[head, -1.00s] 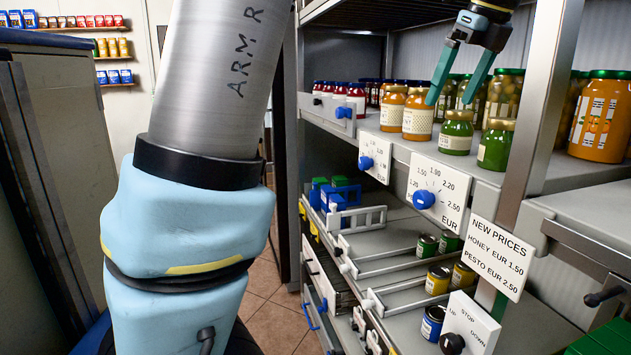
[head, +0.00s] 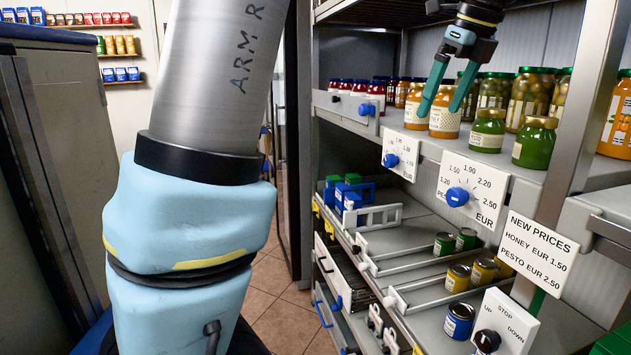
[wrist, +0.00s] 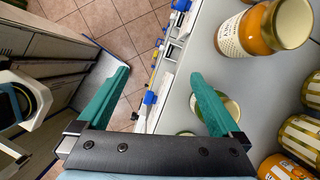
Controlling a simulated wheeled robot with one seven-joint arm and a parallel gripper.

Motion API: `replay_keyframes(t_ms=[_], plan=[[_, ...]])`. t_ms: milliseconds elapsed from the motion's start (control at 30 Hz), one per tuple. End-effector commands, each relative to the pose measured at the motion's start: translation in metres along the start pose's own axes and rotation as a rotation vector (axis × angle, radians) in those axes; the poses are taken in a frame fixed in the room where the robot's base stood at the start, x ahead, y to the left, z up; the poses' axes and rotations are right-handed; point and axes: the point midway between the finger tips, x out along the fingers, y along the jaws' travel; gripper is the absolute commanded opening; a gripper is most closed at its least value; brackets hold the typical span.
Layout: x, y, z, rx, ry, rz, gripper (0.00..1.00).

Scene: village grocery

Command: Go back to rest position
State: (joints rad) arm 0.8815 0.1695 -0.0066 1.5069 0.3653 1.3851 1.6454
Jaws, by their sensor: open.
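My gripper (head: 440,110) is open and empty, pointing down in front of the upper shelf. In the head view its fingers overlap the orange honey jars (head: 446,120). In the wrist view my gripper (wrist: 160,75) has only floor and the shelf's edge between its fingers. The right finger is over the shelf and partly hides a jar below it. An orange jar (wrist: 272,27) stands to the right, apart from the fingers. My pale blue arm fills the left middle of the head view.
Green pesto jars (head: 488,130) stand right of the honey. Price dials (head: 457,196) and a sign reading "NEW PRICES" (head: 538,250) are along the shelf front. Tins (head: 458,320) sit on the lower rack. A dark cabinet (head: 60,180) stands left; tiled floor (head: 283,318) lies between.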

Motion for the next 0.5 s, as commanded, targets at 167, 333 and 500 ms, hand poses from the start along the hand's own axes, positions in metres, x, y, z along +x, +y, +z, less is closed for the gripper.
replay_keyframes(t_ms=[167,333,500], plan=[[0.029,0.012,0.008,-0.135,0.024,0.013,1.0],[0.072,0.034,0.019,-0.366,0.062,0.033,1.0],[0.133,0.073,0.029,-0.718,0.111,0.072,1.0]])
